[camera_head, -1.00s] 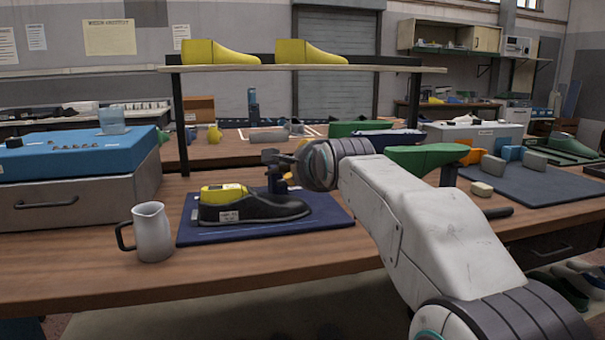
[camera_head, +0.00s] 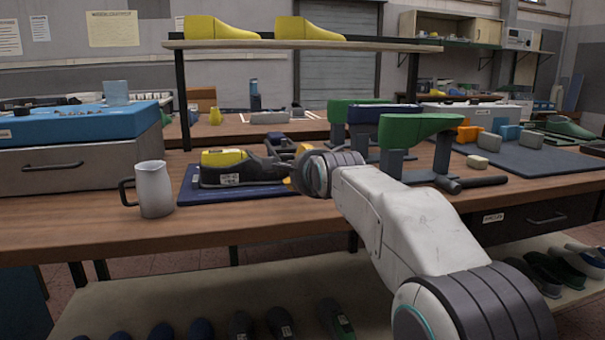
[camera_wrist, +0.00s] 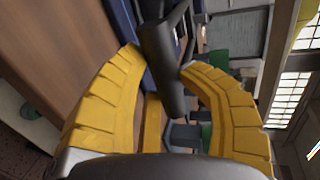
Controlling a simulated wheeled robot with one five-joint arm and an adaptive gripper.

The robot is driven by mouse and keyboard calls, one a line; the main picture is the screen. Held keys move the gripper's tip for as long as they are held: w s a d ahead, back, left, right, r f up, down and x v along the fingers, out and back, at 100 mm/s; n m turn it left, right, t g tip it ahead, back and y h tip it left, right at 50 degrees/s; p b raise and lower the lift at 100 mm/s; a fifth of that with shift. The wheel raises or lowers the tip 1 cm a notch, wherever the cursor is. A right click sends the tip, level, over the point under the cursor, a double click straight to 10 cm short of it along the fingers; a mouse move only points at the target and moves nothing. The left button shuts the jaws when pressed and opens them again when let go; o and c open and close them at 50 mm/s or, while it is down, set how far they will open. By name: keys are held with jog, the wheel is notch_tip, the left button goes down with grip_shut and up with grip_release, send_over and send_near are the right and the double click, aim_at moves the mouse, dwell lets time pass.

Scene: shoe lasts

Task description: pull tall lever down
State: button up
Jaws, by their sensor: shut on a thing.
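The tall lever's dark cylindrical handle (camera_wrist: 163,75) lies between the two yellow fingers of my gripper (camera_wrist: 160,60) in the wrist view. The fingers are shut on it from both sides. In the head view my gripper (camera_head: 291,181) is low over the workbench, just right of the black shoe's toe. Its wrist hides most of the lever there, so I cannot tell its angle.
A grey jug (camera_head: 154,190) stands at the left front of the workbench (camera_head: 255,224). A green last stand (camera_head: 420,130) and a black bar (camera_head: 482,182) are to the right of my arm. Yellow lasts (camera_head: 308,28) sit on the raised shelf (camera_head: 300,45).

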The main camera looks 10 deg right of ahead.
jog(key=shift+f, duration=0.75)
jog(key=o, duration=1)
jog(key=shift+w, duration=0.15)
jog(key=shift+o, duration=1)
jog(key=shift+r, duration=0.2)
jog(key=shift+r, duration=0.1)
jog(key=shift+s+r, duration=0.1)
jog(key=shift+s, duration=0.25)
jog(key=v, duration=1.1)
jog(key=shift+s+r, duration=0.1)
jog(key=shift+s, duration=0.05)
